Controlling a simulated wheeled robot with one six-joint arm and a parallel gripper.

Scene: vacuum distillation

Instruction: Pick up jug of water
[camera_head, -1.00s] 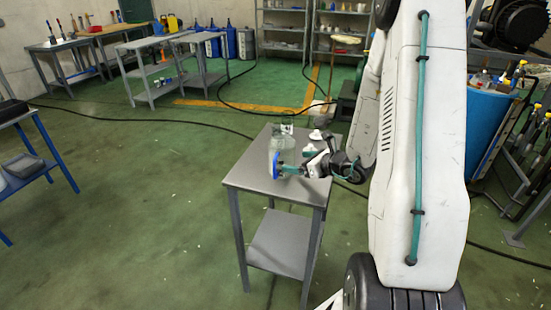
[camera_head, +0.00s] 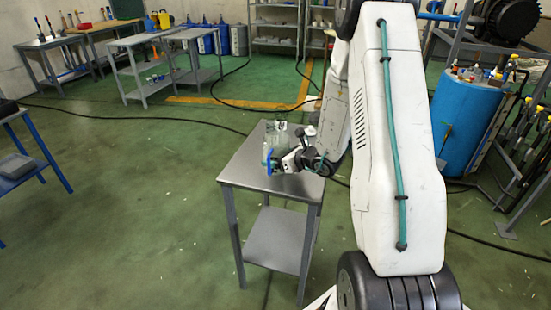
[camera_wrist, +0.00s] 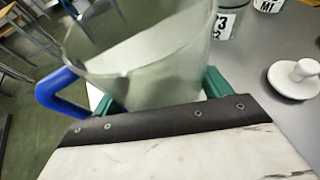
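A clear, wide-mouthed jug with a blue handle stands on the small grey table (camera_head: 240,172). The jug (camera_wrist: 150,70) fills the upper middle of the wrist view, its handle on the left. In the head view, its blue handle (camera_head: 268,158) shows just left of my gripper (camera_head: 284,158). In the wrist view, the green fingers of my gripper (camera_wrist: 160,95) lie on either side of the jug's body. The left finger is between the body and the handle. I cannot tell whether the fingers press on the glass or are just around it.
A white lidded piece (camera_wrist: 295,78) stands right of the jug on the tabletop, with labelled containers (camera_wrist: 226,20) behind. A blue barrel (camera_head: 465,125) with tools is at right. Open green floor surrounds the table on the left.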

